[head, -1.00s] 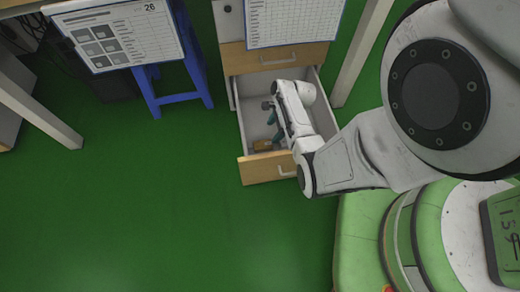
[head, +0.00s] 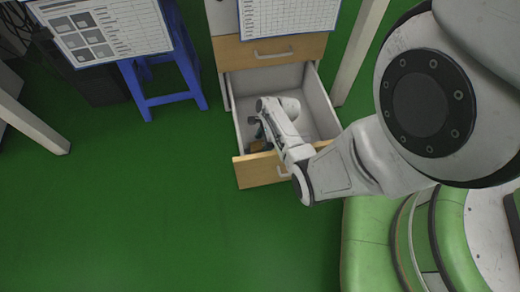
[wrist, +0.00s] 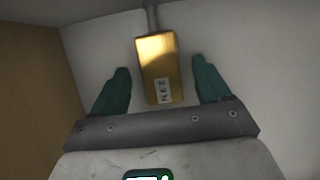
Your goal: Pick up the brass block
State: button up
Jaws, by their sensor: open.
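The brass block (wrist: 159,60) lies in the open drawer (head: 318,88). In the wrist view it is a yellow rectangular block with a small white label near its lower end and a grey rod at its far end. My gripper (wrist: 161,80) is open, with a green finger on either side of the block and a gap at each side. I cannot tell its height above the block. In the head view my gripper (head: 257,132) is low inside the drawer, and a small part of the block (head: 256,146) shows beside it, mostly hidden by my arm.
The drawer's wooden front (head: 262,171) and its side walls surround my gripper closely. A closed drawer (head: 270,50) is above it. A blue stool (head: 170,75) and a white table leg (head: 358,52) stand nearby.

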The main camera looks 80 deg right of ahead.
jog(key=shift+w+f, duration=0.15)
jog(key=shift+f, duration=0.25)
jog(key=shift+c, duration=0.2)
grip_shut()
dwell(0.3)
